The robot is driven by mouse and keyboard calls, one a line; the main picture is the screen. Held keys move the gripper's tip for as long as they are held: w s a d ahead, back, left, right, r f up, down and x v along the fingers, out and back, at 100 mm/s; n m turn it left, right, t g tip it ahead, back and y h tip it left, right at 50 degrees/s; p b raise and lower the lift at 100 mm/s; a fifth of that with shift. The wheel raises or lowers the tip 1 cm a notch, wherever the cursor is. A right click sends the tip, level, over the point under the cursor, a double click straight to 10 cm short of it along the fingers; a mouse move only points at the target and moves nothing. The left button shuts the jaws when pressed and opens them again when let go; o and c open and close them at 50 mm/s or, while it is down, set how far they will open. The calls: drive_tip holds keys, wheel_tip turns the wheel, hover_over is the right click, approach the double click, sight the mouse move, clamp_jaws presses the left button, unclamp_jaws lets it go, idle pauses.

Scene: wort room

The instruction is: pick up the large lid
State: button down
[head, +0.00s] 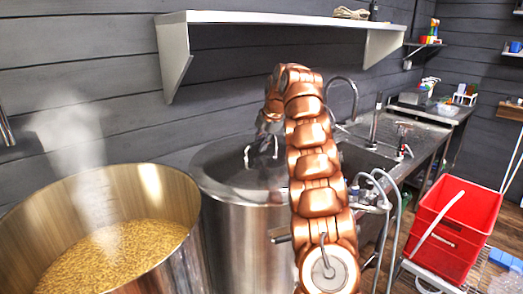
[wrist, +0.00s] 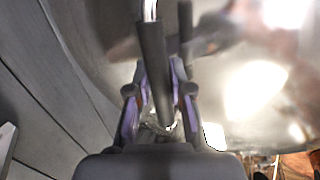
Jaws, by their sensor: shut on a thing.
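The large lid (head: 222,168) is a round, shiny steel disc on the tall steel pot (head: 240,222) in the middle of the head view. It looks level and seated on the rim, though my arm covers its right side. My gripper (head: 267,140) is above the lid, at its handle. In the wrist view, the lid (wrist: 225,55) fills the upper right as a reflective surface. The handle's dark sleeve (wrist: 153,75) runs between the purple-padded fingers of my gripper (wrist: 160,88), which are shut on it. The exact contact is partly hidden.
An open pot (head: 120,255) of steaming grain stands at the left, close to the lidded pot. A wall shelf (head: 275,18) hangs above. A sink counter (head: 385,140) is behind my arm. A red crate (head: 455,222) stands at the right.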

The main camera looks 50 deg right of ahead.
drive_tip(key=shift+w+r, duration=0.1)
drive_tip(key=shift+r, duration=0.1)
drive_tip(key=shift+w+r, duration=0.1)
drive_tip(key=shift+r, duration=0.6)
drive_tip(key=shift+r+p, duration=0.35)
drive_tip(key=shift+r, duration=0.15)
wheel_tip(320, 180, up, 7)
drive_tip(key=p, duration=0.6)
drive_tip(key=shift+a+r, duration=0.1)
drive_tip(key=shift+r, duration=0.05)
